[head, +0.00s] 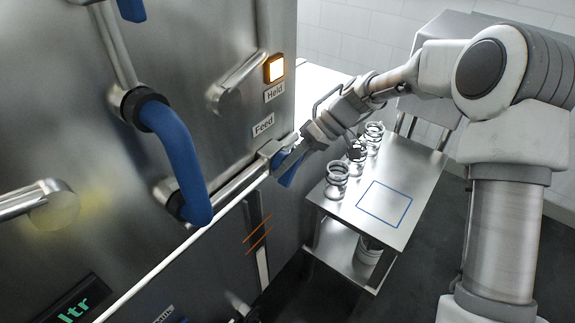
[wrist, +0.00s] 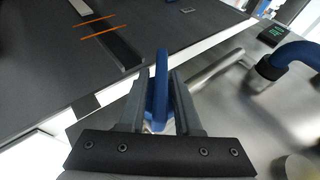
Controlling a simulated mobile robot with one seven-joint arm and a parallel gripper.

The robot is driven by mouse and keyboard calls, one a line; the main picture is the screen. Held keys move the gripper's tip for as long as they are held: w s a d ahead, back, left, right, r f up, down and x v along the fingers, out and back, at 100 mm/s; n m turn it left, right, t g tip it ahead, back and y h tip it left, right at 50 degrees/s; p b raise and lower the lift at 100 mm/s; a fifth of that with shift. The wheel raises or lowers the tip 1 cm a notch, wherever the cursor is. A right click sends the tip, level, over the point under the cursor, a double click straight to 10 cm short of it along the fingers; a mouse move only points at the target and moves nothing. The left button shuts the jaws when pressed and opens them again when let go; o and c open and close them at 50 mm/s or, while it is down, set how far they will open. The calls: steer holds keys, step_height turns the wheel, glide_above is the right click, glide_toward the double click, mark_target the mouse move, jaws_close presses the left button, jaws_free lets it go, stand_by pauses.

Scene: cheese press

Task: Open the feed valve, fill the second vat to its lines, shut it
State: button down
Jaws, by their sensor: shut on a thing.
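My gripper (head: 284,166) is at the valve under the Feed label (head: 263,125). Its fingers are closed around a blue handle (wrist: 161,85), which stands between them in the wrist view; in the head view its blue end (head: 291,171) hangs just below the fingers. A metal pipe (head: 240,187) runs from the valve to the left. Below is a dark gauge slot (head: 254,217) with two orange lines (head: 258,234). The white column (head: 263,268) in the slot tops out just below the lower line. The lamp (head: 274,68) above the Held label is lit.
A thick blue bent handle (head: 180,155) stands out from the steel panel left of my gripper. A dark display (head: 72,310) shows green "ltr" letters. To the right a steel trolley (head: 412,170) carries several wire-and-glass jars (head: 337,187) and a blue outlined square.

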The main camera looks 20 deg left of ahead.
steer(key=shift+m+g+y, duration=0.4)
steer(key=shift+g+y, duration=0.4)
steer(key=shift+g, duration=0.6)
steer(key=shift+r, duration=0.1)
steer(key=c, duration=0.9)
jaws_free()
steer(key=shift+o, duration=0.2)
steer(key=v, duration=1.7)
steer(key=shift+w, duration=0.25)
steer(key=shift+d, duration=0.15)
